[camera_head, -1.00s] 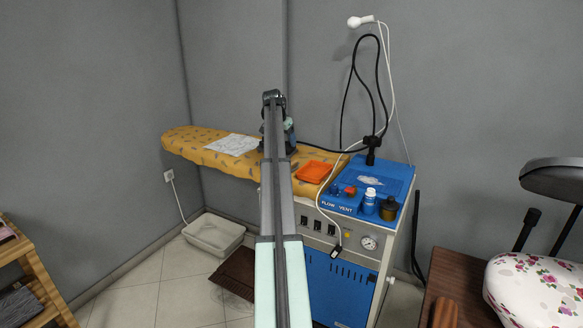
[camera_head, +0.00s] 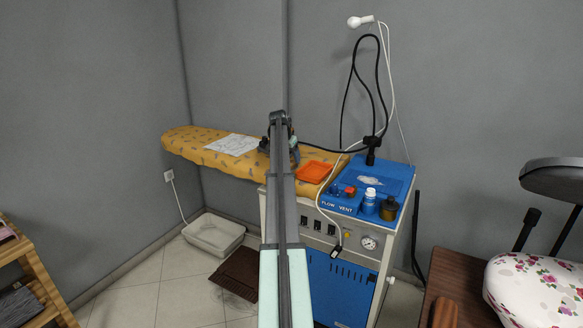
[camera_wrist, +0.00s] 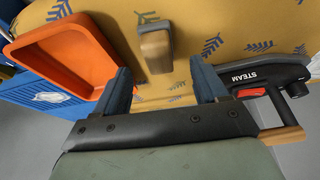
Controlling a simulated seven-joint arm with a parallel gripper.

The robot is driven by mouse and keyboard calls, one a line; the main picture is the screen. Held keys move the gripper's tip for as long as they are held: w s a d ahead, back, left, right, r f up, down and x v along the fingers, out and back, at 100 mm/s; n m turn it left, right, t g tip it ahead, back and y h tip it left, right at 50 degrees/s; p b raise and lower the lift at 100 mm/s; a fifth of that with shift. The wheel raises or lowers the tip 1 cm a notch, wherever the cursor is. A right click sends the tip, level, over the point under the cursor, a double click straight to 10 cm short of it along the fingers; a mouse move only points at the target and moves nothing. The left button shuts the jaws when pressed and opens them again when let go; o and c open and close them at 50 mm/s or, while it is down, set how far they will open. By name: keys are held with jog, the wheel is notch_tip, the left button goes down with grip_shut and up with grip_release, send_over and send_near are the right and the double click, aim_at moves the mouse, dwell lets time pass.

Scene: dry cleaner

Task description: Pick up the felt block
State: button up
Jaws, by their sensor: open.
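A small upright-looking block with a tan face and grey edges, the felt block (camera_wrist: 156,50), lies on the yellow patterned ironing board (camera_wrist: 215,30) in the wrist view. My gripper (camera_wrist: 163,84) has its two blue fingers apart and nothing between them. The block is just beyond the fingertips, roughly centred between them; I cannot tell the height gap. In the head view my arm covers the block, and the gripper's fingers are hidden behind my arm.
An orange tray (camera_wrist: 60,60) lies left of the block, and a steam iron (camera_wrist: 265,75) lies close to the right finger. In the head view, a white sheet (camera_head: 232,144) lies on the board. The blue-topped machine (camera_head: 385,178) carries bottles (camera_head: 369,198) and hoses.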

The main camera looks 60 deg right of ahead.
aim_at(292, 162)
jog(key=x, duration=0.4)
jog(key=shift+f, duration=0.2)
jog(key=c, duration=1.1)
jog(key=shift+c, duration=0.2)
